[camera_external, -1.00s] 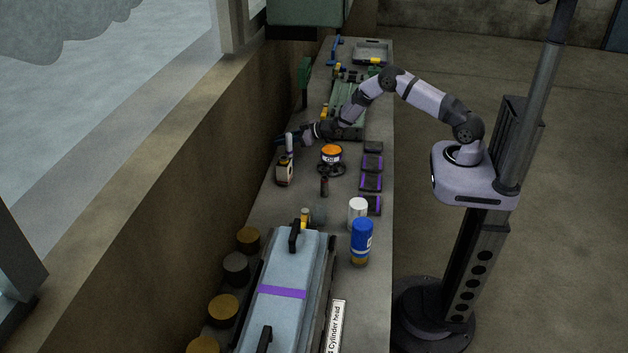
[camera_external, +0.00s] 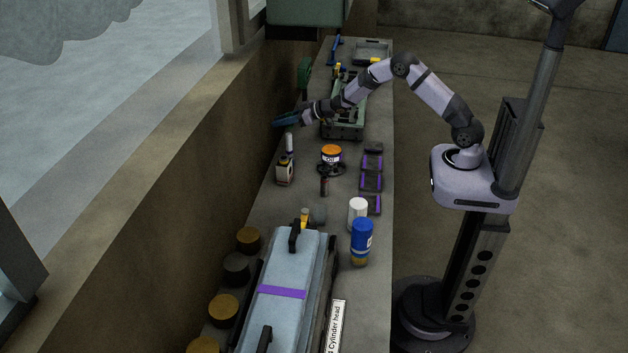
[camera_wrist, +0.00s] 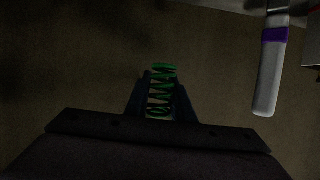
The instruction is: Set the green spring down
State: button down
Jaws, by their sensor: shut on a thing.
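The green spring (camera_wrist: 163,71) is between the two dark fingers of my gripper (camera_wrist: 160,95) in the wrist view. Its green coils show between and just beyond the fingertips, and my gripper is shut on it. In the external view my gripper (camera_external: 280,121) is over the left edge of the bench, near the wall, apart from the bench top. The spring cannot be made out in the external view.
A white tube with a purple band (camera_wrist: 270,70) is at the upper right of the wrist view.

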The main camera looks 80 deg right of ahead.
notch_tip(320, 180, up, 11)
jog(key=w+a+n+y+b, duration=0.15)
jog(key=a+n+y, duration=0.3)
jog(key=a, duration=2.05)
jog(key=s+a+n+g+y, duration=0.2)
jog(key=s+a, duration=0.5)
jog(key=a, duration=0.5)
jog(key=s+a+n+g+y+b, duration=0.1)
jog(key=s+a+n+y, duration=0.1)
jog(key=s+a, duration=0.5)
jog(key=s+a+n+g+y+b, duration=0.1)
jog(key=s+a, duration=0.5)
jog(key=a, duration=1.3)
jog(key=shift+s+a+f+n+g+y, duration=0.1)
jog(key=shift+s+n+g+y, duration=0.1)
jog(key=shift+n+g+y, duration=0.3)
jog(key=shift+s+a+f+n+g+y, duration=0.1)
jog(key=shift+s+n+g+y, duration=0.15)
jog(key=shift+n+y, duration=0.4)
jog(key=s+a+n+g+y+b, duration=0.1)
jog(key=s+a+n+g, duration=0.1)
jog(key=s+a, duration=0.6)
jog(key=n+g+y, duration=0.1)
jog(key=n+g, duration=0.1)
send_over(364, 325)
jog(key=shift+f, duration=10.55)
jog(key=shift+f, duration=0.1)
